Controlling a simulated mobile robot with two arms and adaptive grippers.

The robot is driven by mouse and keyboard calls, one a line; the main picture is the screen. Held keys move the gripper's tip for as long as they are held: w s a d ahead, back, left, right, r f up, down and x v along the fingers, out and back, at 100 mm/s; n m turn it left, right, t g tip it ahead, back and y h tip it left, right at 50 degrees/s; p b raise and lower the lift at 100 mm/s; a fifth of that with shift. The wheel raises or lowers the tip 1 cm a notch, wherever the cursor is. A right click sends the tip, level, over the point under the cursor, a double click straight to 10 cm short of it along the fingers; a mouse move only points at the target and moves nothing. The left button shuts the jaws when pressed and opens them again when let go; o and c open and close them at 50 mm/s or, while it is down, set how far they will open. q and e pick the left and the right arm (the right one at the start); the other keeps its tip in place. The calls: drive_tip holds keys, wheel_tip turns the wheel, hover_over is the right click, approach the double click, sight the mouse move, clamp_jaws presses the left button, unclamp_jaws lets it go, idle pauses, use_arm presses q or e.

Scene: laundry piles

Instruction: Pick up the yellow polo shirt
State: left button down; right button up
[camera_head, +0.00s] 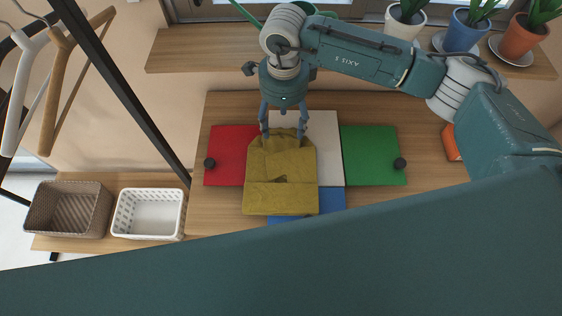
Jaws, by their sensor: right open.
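The yellow polo shirt (281,190) lies folded on the table, over a board of red (231,150), white (329,150), green (372,158) and blue (332,199) panels. My right gripper (283,134) points down at the shirt's upper edge, with its two fingers apart on either side of the collar end. I cannot tell whether the fingertips touch the cloth. My left gripper does not show.
A brown basket (43,222) and a white basket (155,233) stand on the left. Hangers (64,75) hang on a dark rack at the upper left. Several potted plants (462,32) stand at the upper right. An orange item (452,142) lies right of the board. My arm hides the foreground.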

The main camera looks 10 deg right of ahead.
sight(282, 137)
drive_tip(key=shift+f, duration=0.5)
drive_tip(key=shift+w+f, duration=0.1)
drive_tip(key=shift+f, duration=0.15)
wheel_tip(282, 137, down, 4)
drive_tip(key=shift+w+a+f+p, duration=0.1)
drive_tip(key=shift+a+f+p, duration=0.1)
drive_tip(key=shift+p, duration=1)
drive_tip(key=shift+f, duration=0.45)
drive_tip(key=shift+c, duration=0.5)
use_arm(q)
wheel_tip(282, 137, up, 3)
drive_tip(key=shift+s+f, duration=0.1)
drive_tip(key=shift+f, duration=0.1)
use_arm(e)
drive_tip(key=c, duration=1.3)
